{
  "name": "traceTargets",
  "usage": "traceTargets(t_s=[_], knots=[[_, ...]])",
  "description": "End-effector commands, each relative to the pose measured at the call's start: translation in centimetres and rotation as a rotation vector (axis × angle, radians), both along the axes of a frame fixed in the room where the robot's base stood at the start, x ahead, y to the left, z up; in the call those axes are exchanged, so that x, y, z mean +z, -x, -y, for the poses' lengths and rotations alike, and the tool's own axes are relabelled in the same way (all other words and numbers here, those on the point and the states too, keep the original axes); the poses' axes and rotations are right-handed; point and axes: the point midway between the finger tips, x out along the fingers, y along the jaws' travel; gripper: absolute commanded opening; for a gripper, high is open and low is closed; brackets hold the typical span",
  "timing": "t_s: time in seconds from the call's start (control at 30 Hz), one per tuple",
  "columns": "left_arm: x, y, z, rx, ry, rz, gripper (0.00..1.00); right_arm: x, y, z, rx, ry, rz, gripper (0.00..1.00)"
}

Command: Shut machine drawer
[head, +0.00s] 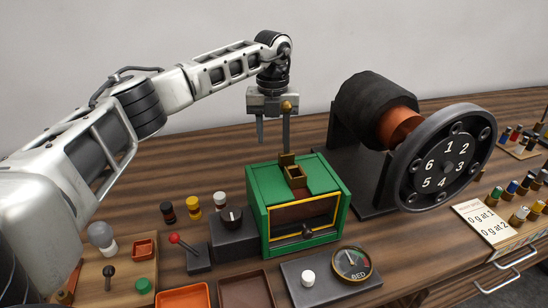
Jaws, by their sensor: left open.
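The green machine (258,212) stands on the table in the middle. Its front has a yellow-edged dark panel (305,211) with a black knob (307,231) low on it. I cannot tell from here how far any drawer stands out. A small brass-coloured hopper (296,177) sits on its top. My left gripper (272,143) is open and points down above and behind the machine's top, apart from the front knob. A brass ball shows by its right finger; I cannot tell what it belongs to. My right gripper is not in view.
A dark drum with a numbered wheel (443,160) stands to the right. A gauge (351,263) and white knob (308,278) sit on a plate in front. A red-knobbed lever (196,252) and dark dial box (233,233) stand left. Orange (183,297) and brown trays lie at the front.

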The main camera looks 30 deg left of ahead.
Motion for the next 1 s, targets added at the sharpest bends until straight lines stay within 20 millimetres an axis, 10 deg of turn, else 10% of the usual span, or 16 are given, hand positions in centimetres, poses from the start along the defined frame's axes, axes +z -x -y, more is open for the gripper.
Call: traceTargets(t_s=[0.4,0.83,1.0], knots=[[-7.4,0.0,0.0,0.000,0.000,-0.001,0.41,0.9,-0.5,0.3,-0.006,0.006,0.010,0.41],[-8.5,0.0,0.0,-0.001,-0.001,0.001,0.41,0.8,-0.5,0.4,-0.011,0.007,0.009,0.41],[-8.4,0.0,0.0,-0.001,-0.001,0.001,0.00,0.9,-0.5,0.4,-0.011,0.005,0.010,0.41]])
